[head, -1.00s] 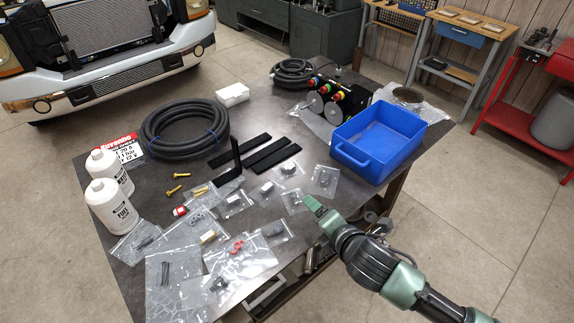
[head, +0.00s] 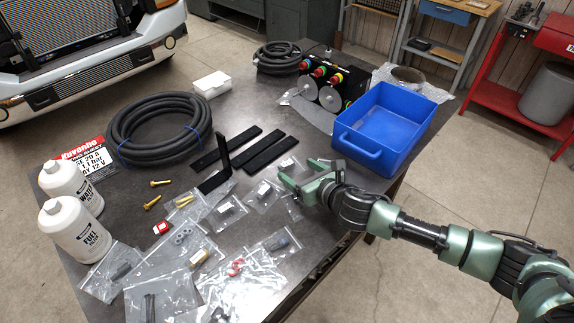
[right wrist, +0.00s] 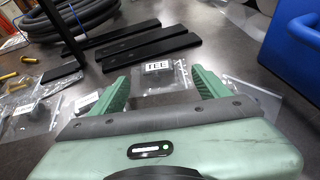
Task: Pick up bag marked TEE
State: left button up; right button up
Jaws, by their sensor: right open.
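The bag marked TEE (right wrist: 157,66) is a small clear bag with a white label, lying flat on the dark table. In the right wrist view it lies ahead of and between the green fingers of my right gripper (right wrist: 160,76), which is open and empty. In the head view the right gripper (head: 297,173) is low over the table, left of the blue bin, and largely hides that bag. I cannot tell how high the fingers are above the table. My left gripper is not in view.
A blue bin (head: 360,152) stands close to the right of the gripper. Black bars (head: 262,145) lie behind. Several other clear bags (head: 226,212) lie to the left and front. A coiled hose (head: 160,104) and two white bottles (head: 78,229) stand further left.

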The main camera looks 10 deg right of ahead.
aim_at(289, 165)
jog(key=x, duration=0.3)
jog(key=shift+a, duration=0.25)
jog(key=shift+w+a+f+p, duration=0.2)
jog(key=shift+w+f+p, duration=0.1)
jog(key=shift+w, duration=0.3)
jog(key=c, duration=0.7)
jog(key=shift+c, duration=1.2)
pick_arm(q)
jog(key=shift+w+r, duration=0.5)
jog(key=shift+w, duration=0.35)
pick_arm(e)
jog(key=shift+r, duration=0.15)
